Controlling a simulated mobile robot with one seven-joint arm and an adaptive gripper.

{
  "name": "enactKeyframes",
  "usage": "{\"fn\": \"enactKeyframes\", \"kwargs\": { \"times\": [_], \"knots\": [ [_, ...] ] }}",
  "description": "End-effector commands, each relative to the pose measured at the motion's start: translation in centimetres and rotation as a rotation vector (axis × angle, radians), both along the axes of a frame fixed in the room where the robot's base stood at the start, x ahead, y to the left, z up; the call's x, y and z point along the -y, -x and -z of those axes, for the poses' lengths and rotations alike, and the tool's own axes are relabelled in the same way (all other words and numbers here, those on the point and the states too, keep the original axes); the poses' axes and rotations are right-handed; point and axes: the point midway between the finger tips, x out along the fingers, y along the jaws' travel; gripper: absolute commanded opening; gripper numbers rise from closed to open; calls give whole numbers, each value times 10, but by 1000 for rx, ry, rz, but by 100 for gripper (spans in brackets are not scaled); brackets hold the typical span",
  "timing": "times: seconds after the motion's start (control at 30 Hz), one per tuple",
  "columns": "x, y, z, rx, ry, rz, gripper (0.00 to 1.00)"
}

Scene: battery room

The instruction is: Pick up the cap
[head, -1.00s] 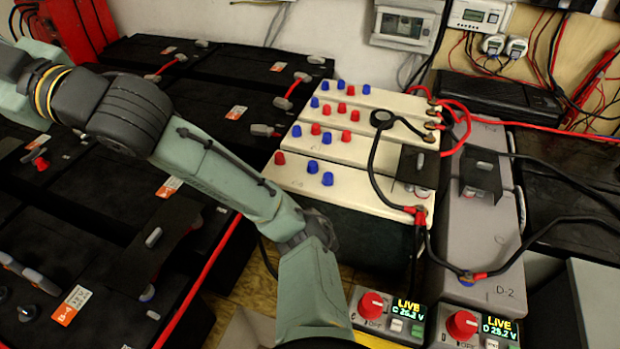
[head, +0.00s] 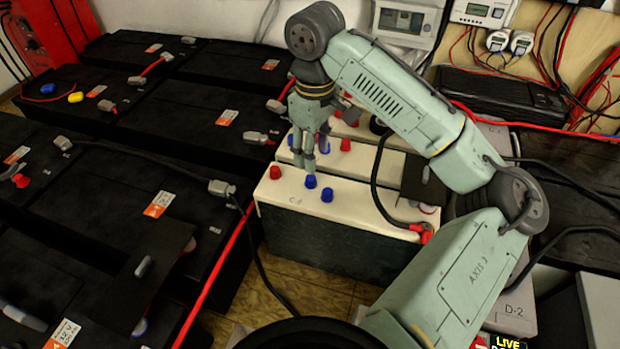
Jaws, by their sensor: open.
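My gripper (head: 309,158) points down over the cream batteries, its fingers apart with nothing seen between them. In the picture its fingertips are just above a blue cap (head: 311,182) on the front cream battery (head: 352,205), marked C. I cannot tell whether they touch it. A second blue cap (head: 327,195) stands to the right and nearer, and a red cap (head: 275,172) to the left. More red and blue caps on the batteries behind, such as a red one (head: 345,145), are partly hidden by my arm.
Black batteries (head: 185,180) with cables and terminals fill the left side. A black cable (head: 380,180) loops over the cream battery to a red lug (head: 423,232). A yellow cap (head: 75,98) lies far left. A grey battery (head: 517,300) marked D-2 is at right.

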Motion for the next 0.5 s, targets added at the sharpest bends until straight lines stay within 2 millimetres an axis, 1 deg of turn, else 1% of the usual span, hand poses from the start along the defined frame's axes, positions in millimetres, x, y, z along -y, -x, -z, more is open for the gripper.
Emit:
{"fn": "enactKeyframes", "kwargs": {
  "times": [0.03,0.1,0.27,0.37,0.5],
  "knots": [
    [-1,1,8,-2,-3,-1,45],
    [-1,0,15,-1,-3,-1,45],
    [-2,1,25,1,-3,-1,45],
    [-5,3,37,0,-4,-2,45],
    [-6,3,59,2,-2,0,45]
  ]
}}
